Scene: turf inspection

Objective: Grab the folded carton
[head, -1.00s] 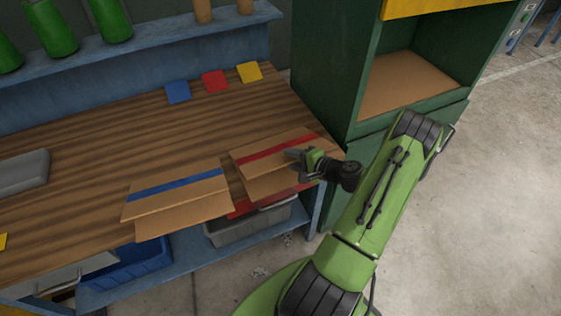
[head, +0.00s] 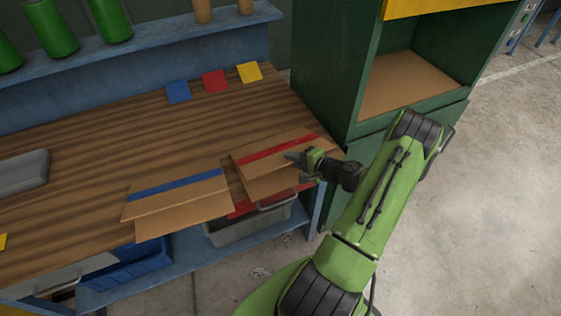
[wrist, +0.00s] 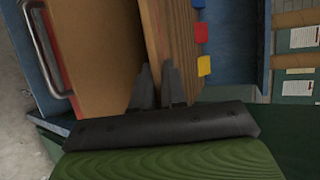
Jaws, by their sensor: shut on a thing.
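A flat folded carton with a red stripe (head: 265,160) lies at the right end of the wooden bench, its front flap over the bench edge. My gripper (head: 297,158) is shut on its right side. In the wrist view, the two dark fingers (wrist: 157,75) are close together at the edge of the brown cardboard (wrist: 98,50). Exactly how much cardboard is between the fingers is hidden. A second folded carton with a blue stripe (head: 178,198) lies just left of it, apart from my gripper.
Blue, red and yellow cards (head: 214,82) lie at the back of the bench (head: 100,135). A green cabinet with an open brown-floored compartment (head: 405,82) stands to the right. A grey bin (head: 250,229) and a blue bin (head: 130,262) are below. A grey lidded box (head: 22,172) is at left.

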